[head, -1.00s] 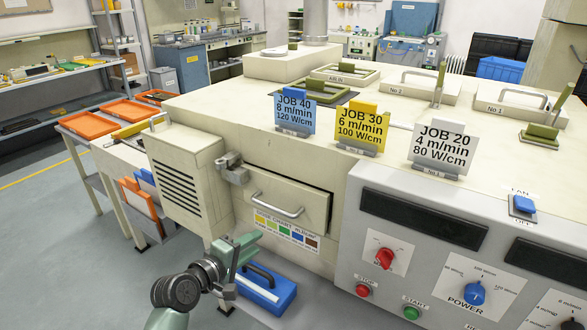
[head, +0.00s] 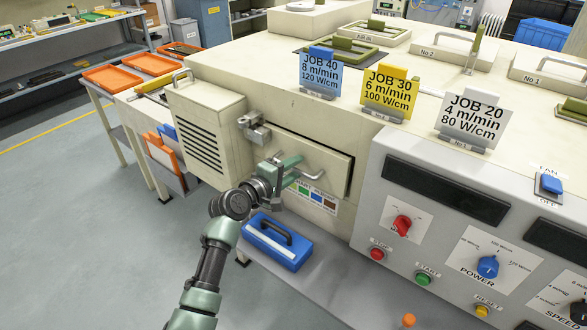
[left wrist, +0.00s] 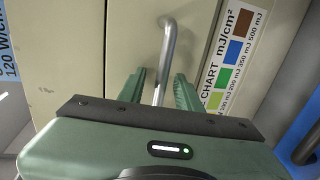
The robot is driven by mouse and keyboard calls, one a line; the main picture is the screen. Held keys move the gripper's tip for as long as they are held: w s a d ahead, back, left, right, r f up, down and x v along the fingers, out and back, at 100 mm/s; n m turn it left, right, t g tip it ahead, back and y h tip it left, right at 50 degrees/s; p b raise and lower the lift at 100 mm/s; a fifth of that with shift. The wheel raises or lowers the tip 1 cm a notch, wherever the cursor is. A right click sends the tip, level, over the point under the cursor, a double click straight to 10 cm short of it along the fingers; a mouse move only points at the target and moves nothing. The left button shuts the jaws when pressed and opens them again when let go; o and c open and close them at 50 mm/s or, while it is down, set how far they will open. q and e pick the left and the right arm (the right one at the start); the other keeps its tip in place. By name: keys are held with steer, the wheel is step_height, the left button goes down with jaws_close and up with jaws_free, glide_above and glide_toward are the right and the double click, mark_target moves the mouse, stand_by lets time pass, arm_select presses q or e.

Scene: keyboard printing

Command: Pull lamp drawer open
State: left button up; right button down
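The lamp drawer (head: 330,163) is a cream panel in the side of the big machine, and it looks shut. Its metal bar handle (head: 312,176) is partly hidden by my left gripper (head: 287,170). In the left wrist view the handle (left wrist: 166,50) runs down between the two green fingers of the left gripper (left wrist: 161,90). The fingers are apart, one on each side of the bar, with a gap visible on both sides. My right gripper is not in view.
A metal latch block (head: 254,127) sits left of the drawer, beside a louvred box (head: 203,130). A colour chart (head: 318,196) is below the drawer. A blue case (head: 277,241) stands under it. The control panel (head: 397,181) is to the right.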

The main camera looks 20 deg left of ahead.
arm_select(q)
jaws_close()
stand_by(1.4)
